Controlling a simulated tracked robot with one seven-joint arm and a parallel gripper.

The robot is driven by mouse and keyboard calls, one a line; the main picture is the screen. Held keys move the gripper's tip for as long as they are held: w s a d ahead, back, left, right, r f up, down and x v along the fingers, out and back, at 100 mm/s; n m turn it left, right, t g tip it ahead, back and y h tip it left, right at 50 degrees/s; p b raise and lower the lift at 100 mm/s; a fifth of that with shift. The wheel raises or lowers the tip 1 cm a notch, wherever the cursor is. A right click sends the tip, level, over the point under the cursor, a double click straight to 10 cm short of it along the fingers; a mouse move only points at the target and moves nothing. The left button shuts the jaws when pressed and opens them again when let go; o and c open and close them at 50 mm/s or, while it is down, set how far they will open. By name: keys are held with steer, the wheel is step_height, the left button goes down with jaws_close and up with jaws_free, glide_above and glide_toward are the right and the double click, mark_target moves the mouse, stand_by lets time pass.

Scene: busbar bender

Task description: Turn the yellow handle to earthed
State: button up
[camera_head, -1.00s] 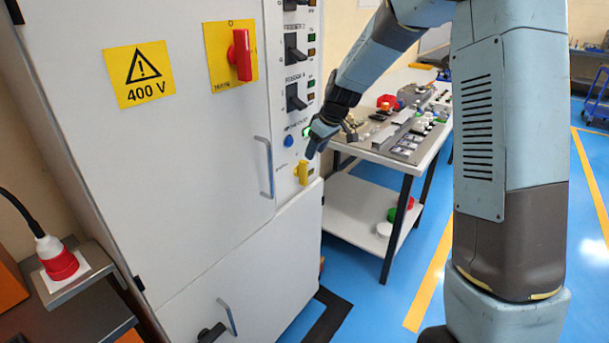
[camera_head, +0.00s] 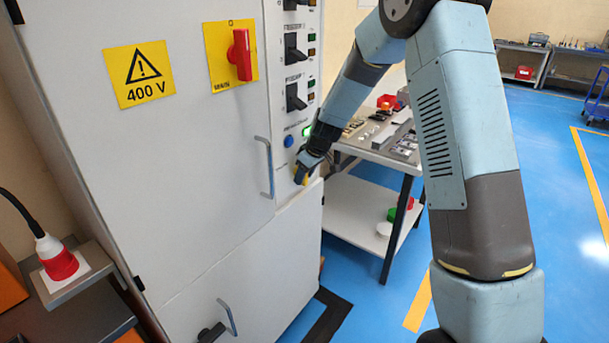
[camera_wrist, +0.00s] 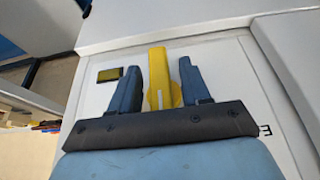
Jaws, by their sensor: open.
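The yellow handle (camera_wrist: 159,70) is on the cabinet's narrow front panel. In the wrist view it stands between the two blue fingers of my gripper (camera_wrist: 160,80), with a narrow gap on each side. A white mark shows on its lower part, over a round yellow base. The gripper is open around the handle, and I see no clear contact. In the head view my gripper (camera_head: 302,172) covers most of the handle, and only a bit of yellow (camera_head: 305,180) shows. The lettering beside it is partly hidden in the wrist view.
The grey cabinet (camera_head: 190,160) carries a red main switch (camera_head: 240,56), black switches (camera_head: 295,97) and a blue button (camera_head: 289,141) above the handle. A door pull (camera_head: 266,168) juts out to the left. A parts table (camera_head: 345,195) stands close on the right. Blue floor is free beyond.

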steer(key=shift+c, duration=0.3)
steer(key=shift+r, duration=0.1)
jaws_close()
steer(key=shift+w+y, duration=0.15)
steer(key=shift+y, duration=0.15)
steer(key=shift+m+g+y, duration=0.3)
steer(key=shift+g+y, duration=0.5)
steer(key=shift+g, duration=0.3)
steer(key=m+g+y, duration=0.1)
steer(key=g+y, duration=0.2)
steer(key=shift+g, duration=0.4)
steer(key=m+g+y, duration=0.1)
steer(key=g+y, duration=0.2)
steer(key=y, duration=0.1)
steer(key=shift+m, duration=0.3)
steer(key=shift+m+g+y, duration=0.6)
steer(key=shift+g+y, duration=0.6)
steer(key=shift+y, duration=0.3)
steer(key=shift+r, duration=0.1)
